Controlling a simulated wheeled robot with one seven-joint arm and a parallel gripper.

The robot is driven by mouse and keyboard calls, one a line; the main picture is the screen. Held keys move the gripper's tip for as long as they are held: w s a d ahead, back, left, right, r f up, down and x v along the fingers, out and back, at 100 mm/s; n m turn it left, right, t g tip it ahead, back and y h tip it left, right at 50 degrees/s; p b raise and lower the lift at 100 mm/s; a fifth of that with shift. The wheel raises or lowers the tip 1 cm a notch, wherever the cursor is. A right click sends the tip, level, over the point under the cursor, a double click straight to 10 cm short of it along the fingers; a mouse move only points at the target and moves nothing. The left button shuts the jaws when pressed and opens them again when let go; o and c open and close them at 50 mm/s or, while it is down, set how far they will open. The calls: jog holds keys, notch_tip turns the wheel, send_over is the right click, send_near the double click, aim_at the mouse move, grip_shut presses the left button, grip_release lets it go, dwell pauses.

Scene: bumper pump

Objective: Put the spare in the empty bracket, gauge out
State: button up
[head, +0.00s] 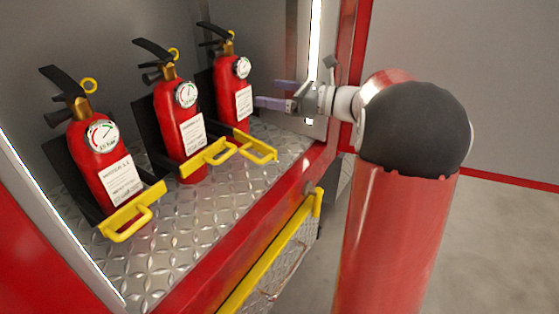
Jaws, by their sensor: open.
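Three red extinguishers with black handles, yellow pull rings, round white gauges and white labels stand in a row in the locker: left (103,165), middle (171,117) and right (230,88). Each leans against a black back plate, and its gauge faces out of the locker. Yellow bracket bars sit low at the left (133,210), middle (205,156) and right (258,150). I cannot tell whether they are latched. I see no empty bracket, and cannot tell which extinguisher is the spare. My gripper (270,92) is open and empty, just right of the right extinguisher, its fingers pointing left.
The locker floor (190,225) is metal tread plate with a red front edge (240,235). A yellow rail (270,255) runs below that edge. A lit door post (315,40) stands close behind my gripper. My red arm fills the right foreground; grey floor lies beyond it.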

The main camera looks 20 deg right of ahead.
jog(key=s+a+n+g, duration=0.1)
jog(key=s+a, duration=0.1)
jog(key=s+a+f+n+g, duration=0.1)
jog(key=a+n, duration=0.1)
jog(key=a, duration=0.1)
jog(key=s+a+n+g+h, duration=0.1)
jog(key=s+a, duration=0.1)
jog(key=shift+s+a+f+n+g, duration=0.3)
jog(key=shift+a+n+g, duration=0.1)
jog(key=s+a+f+n+g+h, duration=0.1)
jog(key=s+a+n, duration=0.1)
jog(key=s, duration=0.1)
jog(key=s+a+f+n+g+h, duration=0.1)
jog(key=s+n, duration=0.1)
jog(key=s, duration=0.1)
jog(key=s+a+f+n+g+h, duration=0.1)
jog(key=s+a+f+n, duration=0.1)
jog(key=s, duration=0.1)
jog(key=shift+s+a+f+n+h, duration=0.1)
jog(key=shift+s+a+n+h, duration=0.15)
jog(key=shift+a+n+h, duration=0.05)
jog(key=s+d+f+n+h, duration=0.2)
jog(key=s+f+n+h, duration=0.1)
jog(key=s+n, duration=0.4)
jog(key=s+d+f+n+h, duration=0.2)
jog(key=s+f+n+h, duration=0.2)
jog(key=s+n+h, duration=0.2)
jog(key=shift+s+d+n+t, duration=0.15)
jog(key=shift+s+n+t, duration=0.15)
jog(key=shift+s+n, duration=0.7)
